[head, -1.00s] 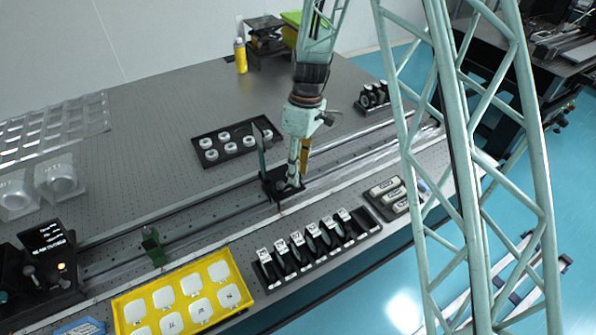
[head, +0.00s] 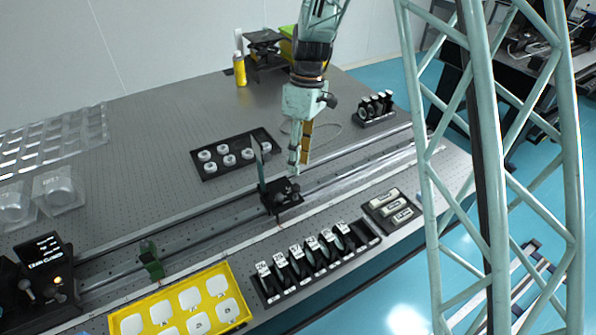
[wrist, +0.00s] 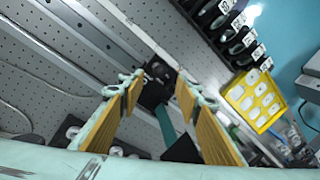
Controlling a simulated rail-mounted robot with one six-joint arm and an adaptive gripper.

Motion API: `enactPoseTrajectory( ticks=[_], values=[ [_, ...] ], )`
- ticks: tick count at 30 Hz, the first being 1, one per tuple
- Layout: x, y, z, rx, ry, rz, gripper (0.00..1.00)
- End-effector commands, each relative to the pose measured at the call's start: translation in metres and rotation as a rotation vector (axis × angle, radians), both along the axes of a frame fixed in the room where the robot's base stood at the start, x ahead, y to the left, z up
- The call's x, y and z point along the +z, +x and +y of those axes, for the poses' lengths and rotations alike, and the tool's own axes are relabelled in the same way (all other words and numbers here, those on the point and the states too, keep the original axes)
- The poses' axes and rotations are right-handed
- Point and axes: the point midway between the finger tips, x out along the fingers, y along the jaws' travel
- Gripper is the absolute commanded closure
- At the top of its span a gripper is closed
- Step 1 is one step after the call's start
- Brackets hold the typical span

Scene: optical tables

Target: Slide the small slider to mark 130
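A black slider (head: 281,197) with an upright plate sits on the long rail (head: 215,226) in the middle of the table. A small green slider (head: 151,262) sits farther left on the same rail. My gripper (head: 301,166) hangs just above and behind the black slider, pointing down. In the wrist view its two yellow-padded fingers are spread, and the black slider (wrist: 156,88) shows beyond the gap between the tips. Nothing is held. The marks along the rail are too small to read.
A black tray of white rings (head: 237,153) lies behind the rail. In front lie a rack of labelled plates (head: 318,262), a yellow tray (head: 240,295) and a small tray of white blocks (head: 392,206). A black device (head: 40,275) stands at the rail's left end.

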Motion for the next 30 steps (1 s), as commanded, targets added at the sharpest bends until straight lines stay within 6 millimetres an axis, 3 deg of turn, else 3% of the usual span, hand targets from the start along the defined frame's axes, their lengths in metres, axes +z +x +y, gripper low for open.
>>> enactPoseTrajectory(
  ticks=[10, 30],
  values=[
    [0.028, 0.005, -0.003, 0.0, 0.0, -0.001, 0.69],
    [0.032, 0.005, -0.004, -0.001, -0.001, -0.001, 0.69]
  ],
)
